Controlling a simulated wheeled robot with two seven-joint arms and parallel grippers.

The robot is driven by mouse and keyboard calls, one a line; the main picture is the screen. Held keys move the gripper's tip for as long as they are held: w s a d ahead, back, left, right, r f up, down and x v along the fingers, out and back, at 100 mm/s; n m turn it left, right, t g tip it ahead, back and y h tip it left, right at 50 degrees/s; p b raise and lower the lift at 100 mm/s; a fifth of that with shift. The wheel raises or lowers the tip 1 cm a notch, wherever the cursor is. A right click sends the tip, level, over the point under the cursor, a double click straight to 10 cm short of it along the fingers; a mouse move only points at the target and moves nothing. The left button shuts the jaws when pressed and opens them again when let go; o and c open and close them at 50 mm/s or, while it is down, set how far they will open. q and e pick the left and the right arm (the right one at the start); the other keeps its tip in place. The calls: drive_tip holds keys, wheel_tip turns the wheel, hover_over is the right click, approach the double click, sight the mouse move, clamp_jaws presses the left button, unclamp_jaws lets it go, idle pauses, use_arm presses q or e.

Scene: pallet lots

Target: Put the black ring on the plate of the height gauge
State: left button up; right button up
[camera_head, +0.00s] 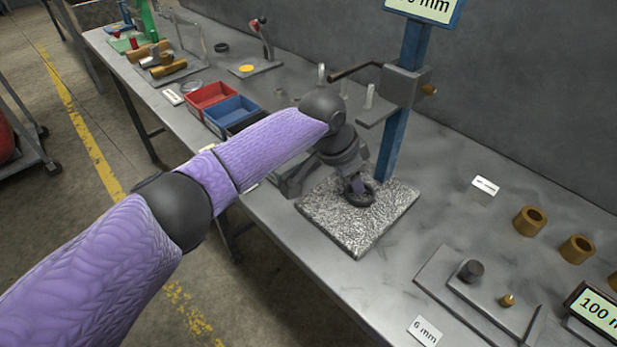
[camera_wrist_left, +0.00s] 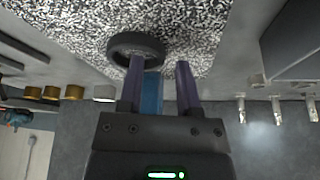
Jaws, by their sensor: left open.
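The black ring (camera_head: 371,197) appears to lie flat on the speckled plate (camera_head: 352,238) of the height gauge, near the foot of its blue column (camera_head: 390,148). It also shows in the left wrist view (camera_wrist_left: 116,48), over the speckled plate (camera_wrist_left: 60,22). My left gripper (camera_head: 358,186) points down at the ring. In the left wrist view my left gripper (camera_wrist_left: 160,62) has its fingers apart. One fingertip overlaps the ring's near rim; the other is clear of it. I cannot tell whether the finger touches the ring. My right gripper is not in view.
The gauge's grey arm (camera_head: 402,85) juts out above the plate. Red (camera_head: 210,95) and blue (camera_head: 232,110) bins stand at the left. Brass rings (camera_head: 529,221) and a grey fixture (camera_head: 480,292) are at the right. Bare bench lies between plate and fixture.

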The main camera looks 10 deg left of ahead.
use_arm(q)
drive_tip(key=p+v, duration=0.3)
drive_tip(key=v, duration=0.3)
drive_tip(key=shift+a, duration=0.1)
drive_tip(key=s+a+p, duration=0.1)
drive_tip(key=s+a, duration=0.1)
drive_tip(key=s+a+p, duration=0.1)
drive_tip(key=s+a, duration=0.1)
drive_tip(key=a, duration=0.1)
drive_tip(key=s+a+p, duration=0.1)
drive_tip(key=s+a, duration=0.1)
drive_tip(key=a, duration=0.1)
drive_tip(key=shift+s+a+f, duration=0.1)
drive_tip(key=shift+a+f, duration=0.1)
drive_tip(key=shift+f, duration=0.2)
drive_tip(key=shift+s+a+p, duration=0.2)
drive_tip(key=shift+a+p, duration=0.1)
drive_tip(key=shift+a+f, duration=0.1)
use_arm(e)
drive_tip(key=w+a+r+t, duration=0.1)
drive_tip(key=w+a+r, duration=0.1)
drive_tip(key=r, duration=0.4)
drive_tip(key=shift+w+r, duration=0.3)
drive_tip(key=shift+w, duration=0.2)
